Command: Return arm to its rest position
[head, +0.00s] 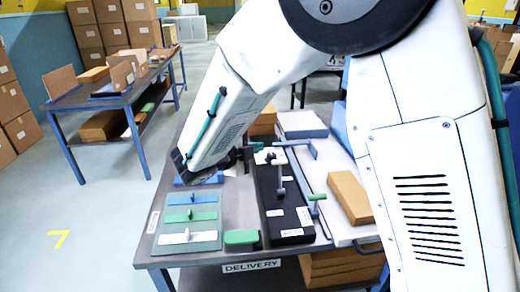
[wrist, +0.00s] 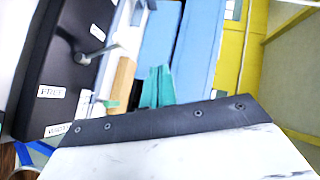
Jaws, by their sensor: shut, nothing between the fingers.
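My gripper (wrist: 158,88) shows in the wrist view as two teal fingers together beyond the dark bolted plate of my wrist. It is shut and holds nothing. In the head view my white arm reaches down over the delivery table (head: 170,248). Its dark wrist end is above the table's left back part, and the fingers cannot be made out there. The black labelled board (head: 268,205) with a grey lever (head: 280,180) lies near my wrist. It also shows at the left of the wrist view (wrist: 50,65).
A green panel (head: 205,240) with blue, green and white plates lies at the table's left front. A green block (head: 241,238) is beside it. A cardboard box (head: 349,197) lies to the right. Another table (head: 95,103) stands back left; the floor between is clear.

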